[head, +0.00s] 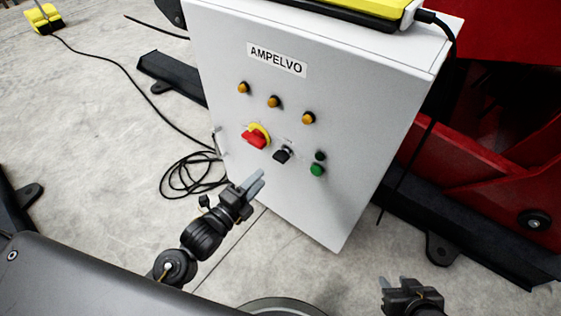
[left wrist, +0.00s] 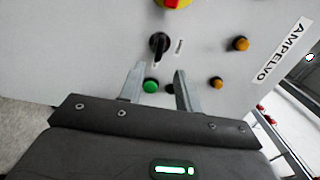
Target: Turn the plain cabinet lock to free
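The white cabinet (head: 220,65) carries a small black knob (head: 282,155), the plainest turning control on its front; its lettering is too small to read. In the left wrist view the black knob (left wrist: 159,45) has a pale mark at its lower end and a small label beside it. My left gripper (head: 257,181) is in front of the cabinet, below and left of the knob in the head view, apart from it. Its two fingers (left wrist: 158,82) are spread and empty. My right gripper (head: 395,283) is low at the bottom right, fingers apart, holding nothing.
A red handle on yellow (head: 256,136) sits left of the knob. Green buttons (head: 317,170) are to its right, orange lamps (head: 274,101) above. A cable (head: 185,180) lies coiled on the floor. Red machinery (head: 480,150) stands at the right.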

